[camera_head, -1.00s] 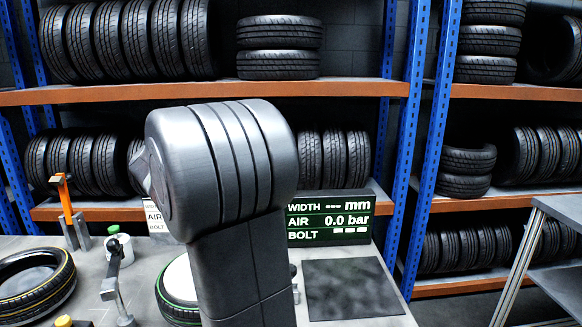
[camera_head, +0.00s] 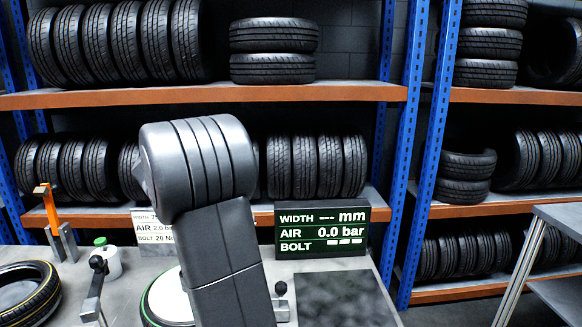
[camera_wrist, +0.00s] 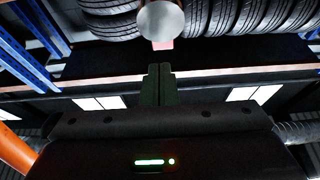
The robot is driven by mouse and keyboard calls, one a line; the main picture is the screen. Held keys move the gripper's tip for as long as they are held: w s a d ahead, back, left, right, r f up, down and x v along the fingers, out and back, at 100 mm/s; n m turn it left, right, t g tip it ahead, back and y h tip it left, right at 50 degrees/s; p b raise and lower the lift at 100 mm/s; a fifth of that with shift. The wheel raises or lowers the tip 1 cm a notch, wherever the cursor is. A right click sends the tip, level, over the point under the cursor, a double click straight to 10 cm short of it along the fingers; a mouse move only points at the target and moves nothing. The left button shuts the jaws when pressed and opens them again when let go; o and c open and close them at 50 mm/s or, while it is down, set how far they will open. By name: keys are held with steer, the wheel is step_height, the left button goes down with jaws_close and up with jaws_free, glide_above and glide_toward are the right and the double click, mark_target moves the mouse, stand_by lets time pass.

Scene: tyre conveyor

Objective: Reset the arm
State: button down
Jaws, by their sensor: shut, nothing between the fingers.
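My gripper (camera_wrist: 159,84) shows in the wrist view with its two dark fingers together and nothing between them. It points toward a shelf of tyres. A round pale disc (camera_wrist: 161,20) lies beyond the fingertips in that view; I cannot tell what it is. In the head view my grey arm stands upright in the middle and hides part of the bench. The gripper itself does not show there.
Tyre racks (camera_head: 200,96) stand behind.

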steer(key=s+f+t+b, duration=0.1)
steer(key=s+f+b, duration=0.3)
steer(key=s+b, duration=0.3)
steer(key=s+f+t+b, duration=0.2)
steer(key=s+f+b, duration=0.1)
steer(key=s+b, duration=0.3)
steer(key=shift+s+d+f+b, duration=0.35)
steer(key=shift+s+d, duration=0.05)
steer(key=shift+s, duration=0.85)
